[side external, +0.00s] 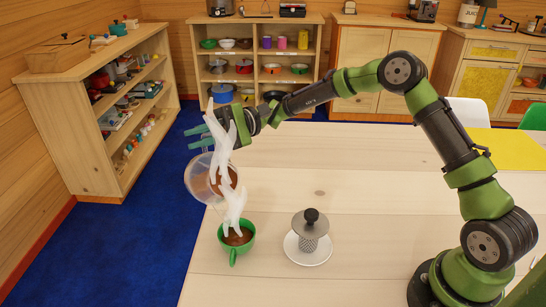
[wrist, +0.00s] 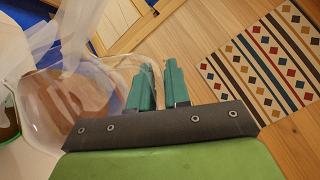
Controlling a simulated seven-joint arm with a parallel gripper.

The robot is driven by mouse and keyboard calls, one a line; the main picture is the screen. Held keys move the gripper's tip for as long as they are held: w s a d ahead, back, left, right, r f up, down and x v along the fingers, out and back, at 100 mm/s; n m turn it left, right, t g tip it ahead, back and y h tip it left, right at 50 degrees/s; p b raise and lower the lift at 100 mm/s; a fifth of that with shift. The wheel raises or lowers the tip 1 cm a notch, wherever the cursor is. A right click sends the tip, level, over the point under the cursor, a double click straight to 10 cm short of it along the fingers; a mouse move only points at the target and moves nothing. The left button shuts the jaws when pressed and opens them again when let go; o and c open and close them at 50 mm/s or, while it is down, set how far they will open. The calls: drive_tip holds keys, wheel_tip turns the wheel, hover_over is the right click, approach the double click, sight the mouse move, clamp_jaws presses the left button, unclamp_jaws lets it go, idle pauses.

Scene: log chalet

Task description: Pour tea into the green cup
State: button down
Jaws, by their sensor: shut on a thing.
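A clear glass pitcher (side external: 197,184) with brown tea in it is tilted above the table's left edge, up and left of the green cup. My gripper (side external: 206,139) is shut on the pitcher; the exact grip is hard to see. In the wrist view the teal fingers (wrist: 158,88) are close together beside the clear pitcher wall (wrist: 62,92). The green cup (side external: 249,246) stands upright on the table with brown tea inside. Its edge also shows at the far left of the wrist view (wrist: 10,132). White steam-like wisps hide part of the pitcher and the space above the cup.
A yellow mat (side external: 505,147) lies far right. Shelves (side external: 72,85) stand beyond the blue carpet.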

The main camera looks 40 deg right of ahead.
drive_tip(key=shift+w+f+m, duration=0.3)
drive_tip(key=shift+w+m, duration=0.45)
drive_tip(key=shift+m, duration=0.45)
drive_tip(key=shift+w+f+m+t+h, duration=0.15)
drive_tip(key=shift+w+f+m, duration=0.1)
drive_tip(key=shift+f+m, duration=0.7)
drive_tip(key=shift+w+f+m+t+h, duration=0.1)
drive_tip(key=shift+w+f+m+t, duration=0.2)
drive_tip(key=shift+m, duration=1.1)
drive_tip(key=shift+w+f+m+t+h, duration=0.15)
drive_tip(key=shift+w+f+m, duration=0.1)
drive_tip(key=shift+f+m, duration=0.75)
drive_tip(key=shift+r, duration=0.2)
